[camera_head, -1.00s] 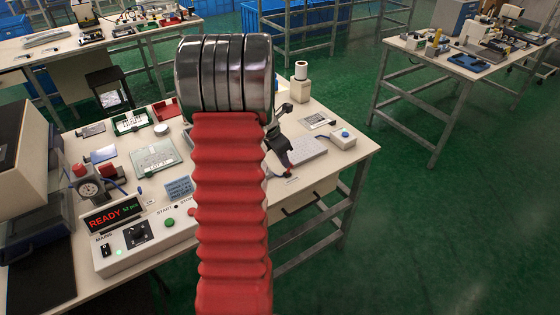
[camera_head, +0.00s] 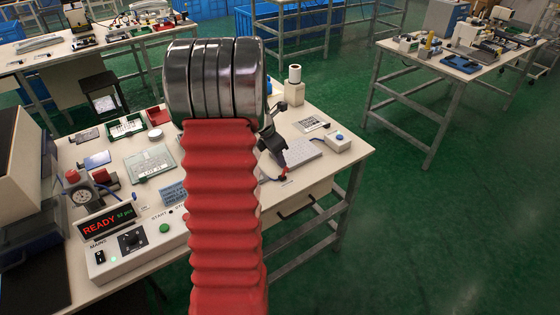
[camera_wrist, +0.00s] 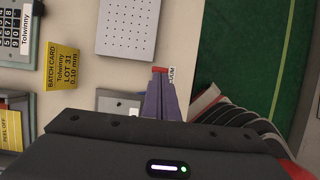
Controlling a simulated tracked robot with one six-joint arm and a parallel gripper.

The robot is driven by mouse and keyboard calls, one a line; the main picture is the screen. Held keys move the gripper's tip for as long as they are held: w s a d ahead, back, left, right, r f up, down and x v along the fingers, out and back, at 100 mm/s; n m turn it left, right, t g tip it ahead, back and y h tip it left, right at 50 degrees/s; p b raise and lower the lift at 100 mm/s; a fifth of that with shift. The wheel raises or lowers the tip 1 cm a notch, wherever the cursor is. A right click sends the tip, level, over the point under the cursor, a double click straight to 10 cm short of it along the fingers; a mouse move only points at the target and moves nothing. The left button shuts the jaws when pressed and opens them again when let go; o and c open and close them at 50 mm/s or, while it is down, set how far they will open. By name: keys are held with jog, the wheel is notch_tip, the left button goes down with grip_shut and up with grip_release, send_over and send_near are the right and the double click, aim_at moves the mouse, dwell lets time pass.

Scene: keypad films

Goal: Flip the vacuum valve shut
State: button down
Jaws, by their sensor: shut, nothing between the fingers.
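A small red part (camera_wrist: 160,69), which looks like the valve's lever, lies just past my fingertips in the wrist view, beside a small white label (camera_wrist: 172,74) that is hard to read. My gripper also shows in the head view (camera_head: 284,166).
A perforated plate (camera_wrist: 127,28) lies beyond my fingers. A yellow batch card (camera_wrist: 62,66) is to the left.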

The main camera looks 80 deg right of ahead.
dwell(0.3)
jog(key=v, duration=1.1)
jog(key=shift+s+d+r, duration=0.35)
jog(key=shift+r, duration=0.1)
dwell(0.3)
